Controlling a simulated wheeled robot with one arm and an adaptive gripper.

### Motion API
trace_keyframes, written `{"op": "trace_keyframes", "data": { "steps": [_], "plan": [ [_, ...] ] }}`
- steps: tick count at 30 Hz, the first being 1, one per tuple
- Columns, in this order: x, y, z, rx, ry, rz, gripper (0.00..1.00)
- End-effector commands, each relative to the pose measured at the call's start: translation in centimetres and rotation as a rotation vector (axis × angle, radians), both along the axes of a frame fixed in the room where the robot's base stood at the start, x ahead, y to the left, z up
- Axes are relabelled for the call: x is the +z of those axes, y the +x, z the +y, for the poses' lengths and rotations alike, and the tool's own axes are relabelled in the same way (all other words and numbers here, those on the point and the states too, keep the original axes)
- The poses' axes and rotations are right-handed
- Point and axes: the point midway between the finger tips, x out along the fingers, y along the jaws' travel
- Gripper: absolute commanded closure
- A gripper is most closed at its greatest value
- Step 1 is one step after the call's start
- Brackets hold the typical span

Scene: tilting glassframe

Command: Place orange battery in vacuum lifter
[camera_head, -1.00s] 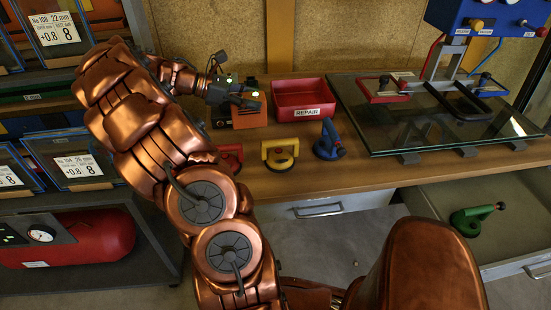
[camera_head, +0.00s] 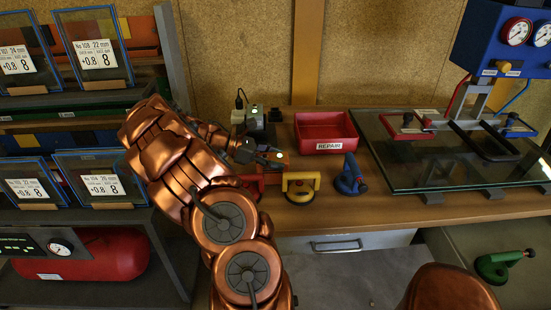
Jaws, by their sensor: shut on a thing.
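My gripper (camera_head: 262,155) is over the workbench, left of the red tray. It is shut on a small dark piece with a pale end (camera_head: 276,156); I cannot tell for sure whether this is the orange battery. An orange surface (camera_head: 283,163) shows just behind the gripper, mostly covered. Several vacuum lifters are in view: a yellow one (camera_head: 300,188) and a blue one (camera_head: 350,177) on the bench, a red one (camera_head: 252,181) partly hidden by my arm, and a green one (camera_head: 501,265) in the open drawer. The gripper is just above and left of the yellow lifter.
A red REPAIR tray (camera_head: 325,142) stands behind the lifters. A black device (camera_head: 256,119) with a plug stands at the back. A glass sheet (camera_head: 405,180) lies at right under the blue lifting unit (camera_head: 490,50). A rack of glass frames is at left.

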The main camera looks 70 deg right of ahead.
Motion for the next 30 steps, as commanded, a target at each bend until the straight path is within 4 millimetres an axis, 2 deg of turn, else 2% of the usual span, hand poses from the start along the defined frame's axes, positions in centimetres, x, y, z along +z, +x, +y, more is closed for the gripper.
{"op": "trace_keyframes", "data": {
  "steps": [10, 11, 17, 30],
  "plan": [
    [-0.17, -0.01, 0.00, 0.000, -0.001, 0.002, 1.00],
    [-0.18, -0.01, 0.02, 0.000, -0.001, 0.001, 0.37],
    [-0.17, -0.01, 0.02, -0.001, -0.001, 0.001, 0.16],
    [0.18, 0.39, 0.14, 0.001, -0.002, 0.000, 0.15]
  ]
}}
